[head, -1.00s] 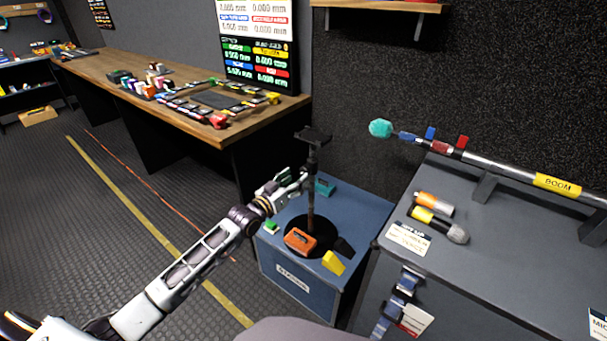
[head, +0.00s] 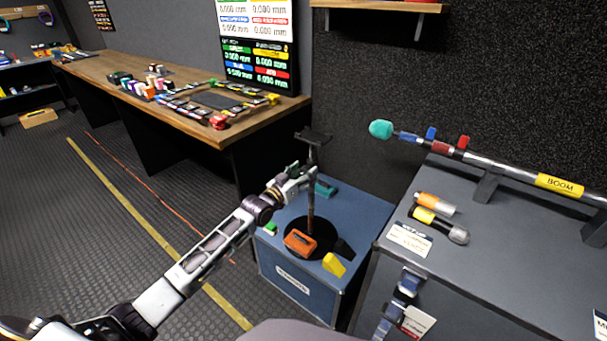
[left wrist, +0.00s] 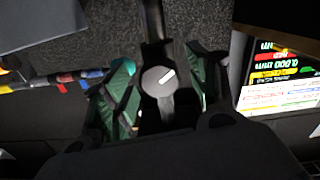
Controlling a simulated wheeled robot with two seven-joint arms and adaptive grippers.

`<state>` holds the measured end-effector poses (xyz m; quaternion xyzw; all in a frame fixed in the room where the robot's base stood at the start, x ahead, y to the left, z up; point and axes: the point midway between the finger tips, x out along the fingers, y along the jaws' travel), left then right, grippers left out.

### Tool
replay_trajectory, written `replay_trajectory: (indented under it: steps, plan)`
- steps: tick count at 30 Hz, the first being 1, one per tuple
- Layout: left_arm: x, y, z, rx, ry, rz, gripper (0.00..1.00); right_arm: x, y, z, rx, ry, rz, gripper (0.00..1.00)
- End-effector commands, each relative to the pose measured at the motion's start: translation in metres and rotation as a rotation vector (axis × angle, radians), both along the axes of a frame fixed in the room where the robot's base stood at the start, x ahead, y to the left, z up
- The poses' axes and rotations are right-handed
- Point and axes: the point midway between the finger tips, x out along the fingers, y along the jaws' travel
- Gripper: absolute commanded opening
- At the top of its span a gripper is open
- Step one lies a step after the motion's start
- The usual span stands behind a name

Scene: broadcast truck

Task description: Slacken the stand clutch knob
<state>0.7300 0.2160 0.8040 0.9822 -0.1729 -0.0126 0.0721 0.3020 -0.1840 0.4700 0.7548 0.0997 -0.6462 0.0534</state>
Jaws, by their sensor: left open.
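The stand (head: 311,204) rises from a round black base on the blue case and has a flat black top plate. Its clutch knob (left wrist: 159,82) shows in the left wrist view as a round grey disc with a white pointer mark, on a dark collar of the pole. My left gripper (head: 305,175) is at the pole's upper part in the head view. In the left wrist view its two green-padded fingers (left wrist: 160,90) are open, one on each side of the knob, with gaps visible. Whether either finger touches the knob I cannot tell. My right gripper does not show.
The blue case (head: 283,255) also carries an orange box (head: 299,242), a yellow wedge (head: 334,264) and a teal item (head: 325,188). A grey case (head: 500,215) with a boom pole (head: 490,167) stands to the right. A wooden bench (head: 180,95) runs behind at left.

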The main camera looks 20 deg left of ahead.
Motion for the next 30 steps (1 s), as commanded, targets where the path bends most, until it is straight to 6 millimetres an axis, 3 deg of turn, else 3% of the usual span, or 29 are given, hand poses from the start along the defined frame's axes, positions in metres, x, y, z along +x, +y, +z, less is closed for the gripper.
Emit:
replay_trajectory:
  steps: [5, 15, 30]
  plan:
    - [-0.0001, 0.0000, -0.0001, 0.000, 0.000, 0.000, 0.57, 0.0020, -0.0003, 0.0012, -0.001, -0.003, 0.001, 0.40]
    - [-0.0003, 0.0002, -0.0003, 0.000, 0.000, 0.000, 0.13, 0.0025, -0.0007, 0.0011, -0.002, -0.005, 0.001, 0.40]
    - [-0.0002, 0.0002, 0.0002, -0.048, 0.018, 0.000, 0.12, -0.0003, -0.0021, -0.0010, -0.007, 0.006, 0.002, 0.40]
